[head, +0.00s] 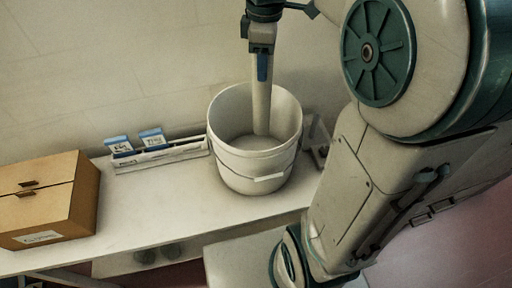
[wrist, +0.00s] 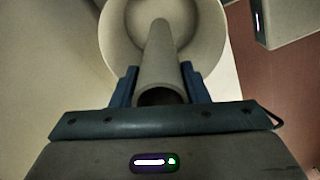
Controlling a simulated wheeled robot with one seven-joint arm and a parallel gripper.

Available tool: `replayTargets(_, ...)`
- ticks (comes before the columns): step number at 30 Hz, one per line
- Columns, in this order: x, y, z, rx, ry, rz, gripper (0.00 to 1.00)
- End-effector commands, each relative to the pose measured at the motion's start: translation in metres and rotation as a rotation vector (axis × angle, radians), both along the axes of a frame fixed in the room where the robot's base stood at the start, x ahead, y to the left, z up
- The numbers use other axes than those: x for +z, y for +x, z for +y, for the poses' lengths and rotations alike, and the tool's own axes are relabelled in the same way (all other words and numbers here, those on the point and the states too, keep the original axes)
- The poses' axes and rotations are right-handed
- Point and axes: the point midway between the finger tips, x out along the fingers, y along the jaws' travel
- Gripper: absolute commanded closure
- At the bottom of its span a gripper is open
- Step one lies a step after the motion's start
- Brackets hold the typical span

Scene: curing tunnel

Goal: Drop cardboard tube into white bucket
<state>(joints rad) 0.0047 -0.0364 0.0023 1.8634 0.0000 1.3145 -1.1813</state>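The cardboard tube (head: 262,105) is pale beige and hangs upright, its lower part inside the white bucket (head: 250,170). The bucket stands on the bench with its wire handle down at the front. My gripper (head: 262,70) is above the bucket, with its blue fingers at the upper end of the tube. In the wrist view, my gripper (wrist: 160,84) has a finger close against each side of the tube (wrist: 159,60), which points into the bucket (wrist: 115,30). I cannot tell whether the tube's lower end touches the bucket's floor.
A brown cardboard box (head: 45,203) sits at the bench's left end. A narrow white rack (head: 165,155) with blue-and-white packets is left of the bucket. The bench (head: 150,210) is bare at the front.

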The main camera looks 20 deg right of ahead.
Motion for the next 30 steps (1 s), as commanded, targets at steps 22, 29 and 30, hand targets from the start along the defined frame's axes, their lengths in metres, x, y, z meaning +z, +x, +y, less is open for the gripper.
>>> replayTargets(22,0.059,0.001,0.000,0.000,0.000,-0.005,0.36)
replayTargets(29,0.106,0.001,0.000,0.000,0.000,-0.002,0.36)
replayTargets(30,0.113,0.001,0.000,0.000,0.000,-0.003,0.36)
